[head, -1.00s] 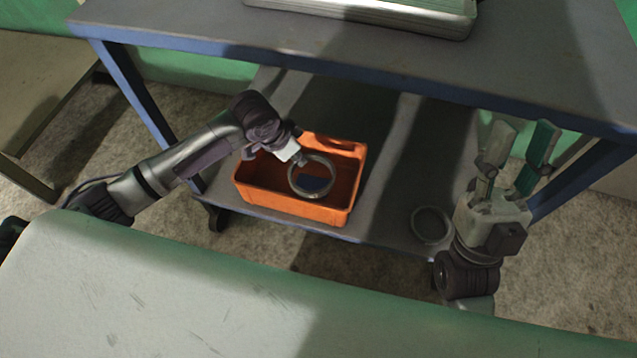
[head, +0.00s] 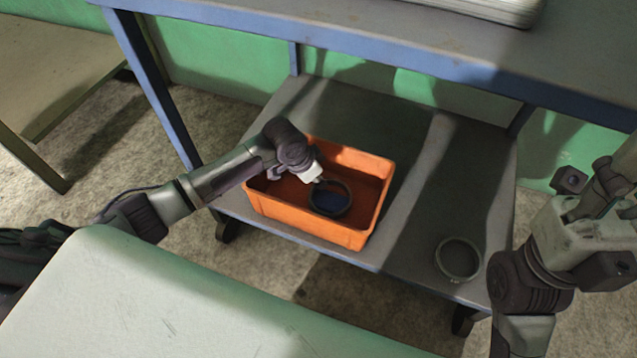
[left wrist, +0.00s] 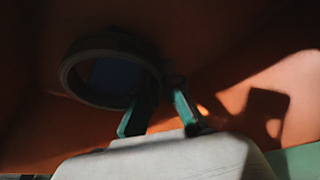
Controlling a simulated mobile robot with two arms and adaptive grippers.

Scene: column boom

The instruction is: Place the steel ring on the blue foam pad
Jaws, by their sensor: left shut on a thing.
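The steel ring (head: 331,216) is held by my left gripper (head: 319,181) inside an orange bin on the lower shelf. The blue foam pad (head: 328,200) shows through the ring's opening. In the left wrist view the ring (left wrist: 68,75) is at the tips of the green fingers (left wrist: 163,95), with the pad (left wrist: 115,78) seen inside it. I cannot tell whether the ring touches the pad. My right gripper (head: 608,195) is at the right edge, partly cut off, and its fingertips are not clear.
The orange bin (head: 305,228) has raised walls around the ring. Another round grey ring-like thing (head: 458,260) lies on the lower shelf (head: 400,240), right of the bin. The blue-edged upper tabletop (head: 380,42) overhangs behind. A pale green surface (head: 180,300) is in front.

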